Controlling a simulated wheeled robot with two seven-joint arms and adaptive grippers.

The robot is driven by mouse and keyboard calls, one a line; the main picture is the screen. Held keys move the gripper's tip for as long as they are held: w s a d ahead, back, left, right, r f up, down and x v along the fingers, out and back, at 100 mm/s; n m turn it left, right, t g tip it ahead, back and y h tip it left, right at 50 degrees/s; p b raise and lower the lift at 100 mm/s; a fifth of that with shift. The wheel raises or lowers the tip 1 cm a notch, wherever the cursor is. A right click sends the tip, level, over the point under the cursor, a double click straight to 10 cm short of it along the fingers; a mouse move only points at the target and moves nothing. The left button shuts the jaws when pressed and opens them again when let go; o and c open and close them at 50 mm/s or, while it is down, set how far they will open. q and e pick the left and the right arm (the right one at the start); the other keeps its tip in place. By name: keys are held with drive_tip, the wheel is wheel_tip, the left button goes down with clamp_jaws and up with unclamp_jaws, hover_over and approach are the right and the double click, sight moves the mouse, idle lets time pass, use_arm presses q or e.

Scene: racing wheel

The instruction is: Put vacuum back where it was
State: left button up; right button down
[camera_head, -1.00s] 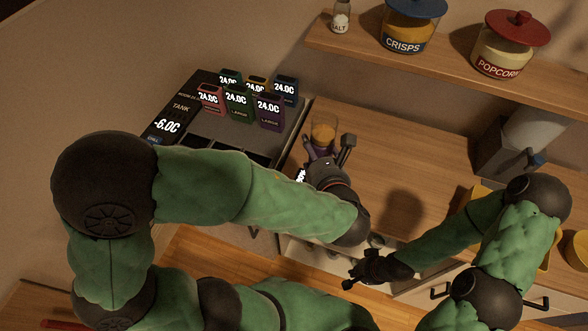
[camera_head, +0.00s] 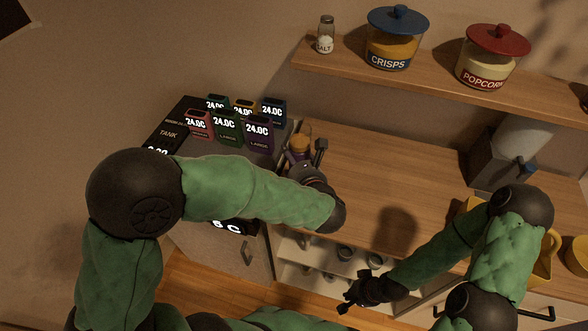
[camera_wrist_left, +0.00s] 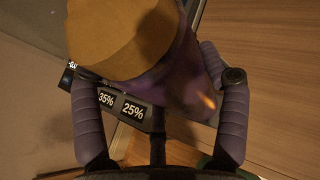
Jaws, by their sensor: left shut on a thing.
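My left gripper (camera_head: 303,154) is shut on a round container with an orange-tan top (camera_head: 300,143). It is at the left end of the wooden counter, beside the dark unit with displays. In the left wrist view the container's tan top (camera_wrist_left: 125,38) and dark, purplish body sit between the fingers of the left gripper (camera_wrist_left: 150,85). I cannot tell whether this container is the vacuum, and no other thing is clearly one. My right gripper (camera_head: 347,296) is open and empty in front of the counter, its fingers apart.
Several coloured temperature displays (camera_head: 227,127) stand on the dark unit. Above the counter (camera_head: 395,165) a shelf holds a salt shaker (camera_head: 325,36), a crisps jar (camera_head: 392,45) and a popcorn jar (camera_head: 488,62). Cups (camera_head: 344,254) stand below the counter. Yellow pitchers are at right. The middle counter is clear.

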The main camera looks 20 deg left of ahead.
use_arm(q)
drive_tip(key=w+f, duration=0.1)
drive_tip(key=f, duration=0.1)
drive_tip(key=f+b, duration=0.1)
drive_tip(key=f, duration=0.1)
drive_tip(key=w+a+f, duration=0.1)
drive_tip(key=f, duration=0.1)
drive_tip(key=shift+w+b, duration=0.35)
drive_tip(key=shift+b, duration=0.05)
drive_tip(key=shift+f, duration=0.15)
drive_tip(key=o, duration=1.2)
drive_tip(key=shift+s+f, duration=0.1)
drive_tip(key=shift+c, duration=0.2)
